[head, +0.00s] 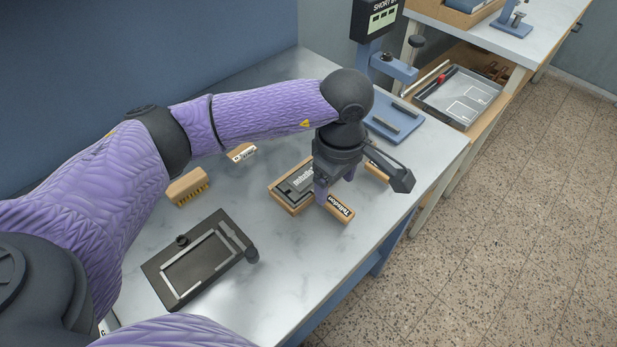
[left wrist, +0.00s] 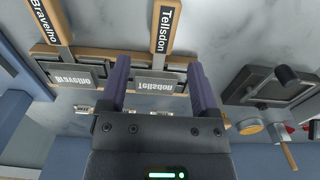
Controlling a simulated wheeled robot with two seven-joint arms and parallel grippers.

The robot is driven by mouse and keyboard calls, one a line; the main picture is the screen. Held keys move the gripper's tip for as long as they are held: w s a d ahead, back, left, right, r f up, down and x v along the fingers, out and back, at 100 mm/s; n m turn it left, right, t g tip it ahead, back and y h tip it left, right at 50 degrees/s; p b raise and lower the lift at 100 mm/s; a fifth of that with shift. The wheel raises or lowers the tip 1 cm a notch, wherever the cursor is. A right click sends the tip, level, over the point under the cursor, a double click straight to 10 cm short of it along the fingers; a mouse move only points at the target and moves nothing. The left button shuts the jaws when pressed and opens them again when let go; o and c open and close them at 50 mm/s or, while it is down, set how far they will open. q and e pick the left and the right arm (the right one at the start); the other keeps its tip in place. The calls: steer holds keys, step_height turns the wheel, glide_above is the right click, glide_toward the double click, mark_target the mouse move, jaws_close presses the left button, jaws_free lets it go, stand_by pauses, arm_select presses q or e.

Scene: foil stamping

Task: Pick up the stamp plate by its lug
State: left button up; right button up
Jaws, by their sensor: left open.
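Two grey stamp plates with raised mirrored lettering, the Bravelho plate (left wrist: 80,80) and the Tellsdon plate (left wrist: 153,88), lie side by side in a wooden holder (left wrist: 115,53) in the left wrist view. A grey lug (left wrist: 158,62) shows at the Tellsdon plate, in line with its wooden name label (left wrist: 166,28). My left gripper (left wrist: 158,68) is open, its two purple fingers on either side of the Tellsdon plate and lug; I cannot tell if they touch. In the head view the left gripper (head: 322,192) points down over the holder (head: 290,206), hiding part of it. My right gripper is not in view.
A dark framed tray with knobs (head: 197,262) lies at the front of the marble-topped table. A wooden brush (head: 187,187) and a small labelled block (head: 242,152) lie behind it. A blue press (head: 392,120) stands at the right back. Bare tabletop shows at front right.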

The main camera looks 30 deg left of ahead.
mark_target(334, 202)
arm_select(q)
step_height(334, 202, down, 5)
steer(key=shift+s+d+r, duration=0.1)
steer(key=shift+s+r, duration=0.05)
steer(key=shift+r, duration=0.05)
jaws_close()
stand_by(0.3)
